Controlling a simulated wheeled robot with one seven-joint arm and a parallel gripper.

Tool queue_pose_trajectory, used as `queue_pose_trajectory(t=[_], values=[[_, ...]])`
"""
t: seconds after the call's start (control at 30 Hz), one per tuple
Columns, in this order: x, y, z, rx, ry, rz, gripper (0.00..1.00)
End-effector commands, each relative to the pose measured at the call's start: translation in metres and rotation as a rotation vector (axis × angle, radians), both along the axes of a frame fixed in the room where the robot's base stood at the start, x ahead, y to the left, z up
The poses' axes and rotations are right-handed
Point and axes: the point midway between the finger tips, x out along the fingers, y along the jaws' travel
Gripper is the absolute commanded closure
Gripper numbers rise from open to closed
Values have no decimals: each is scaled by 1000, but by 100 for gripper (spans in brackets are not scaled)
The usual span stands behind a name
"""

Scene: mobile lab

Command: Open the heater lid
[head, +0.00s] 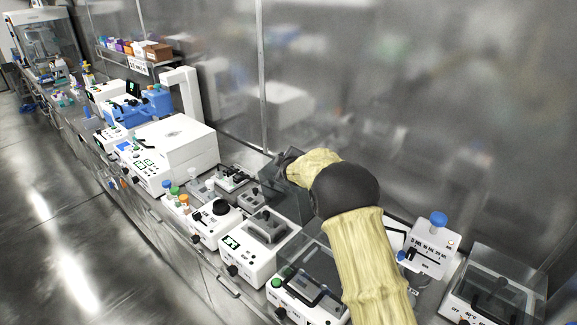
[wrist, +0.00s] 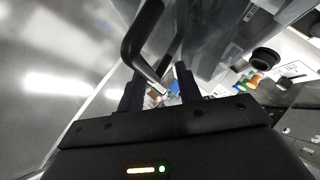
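In the wrist view a black bar handle (wrist: 131,42) stands out from a dark see-through panel (wrist: 213,35), which looks like the heater lid. My gripper (wrist: 160,92) has its fingers apart, with the handle's near end in or just beyond the gap; contact is not clear. In the head view my gripper (head: 288,160) is small and dark, partly hidden by my yellow-sleeved arm. It is beside an upright dark see-through panel (head: 295,195) at the back of the bench. The arm hides part of this panel, and its hinge is not visible.
A white instrument with a clear lid and black handle (head: 298,296) stands in front; another, marked 40°C (head: 487,306), is at the right. A grey-block unit (head: 250,250) and a black-knobbed unit (head: 207,226) stand left. A glass wall (head: 430,110) closes the back.

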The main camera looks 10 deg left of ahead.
Motion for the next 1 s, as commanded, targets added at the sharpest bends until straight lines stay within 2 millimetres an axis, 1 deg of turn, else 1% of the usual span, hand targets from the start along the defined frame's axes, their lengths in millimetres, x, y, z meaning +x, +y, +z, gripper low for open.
queue_pose_trajectory(t=[0.17, 0.27, 1.0], values=[[-11, -4, 5, -1, 0, 0, 66], [-21, -8, 10, -1, 1, 0, 66], [-109, -45, 60, 1, -1, -1, 66]])
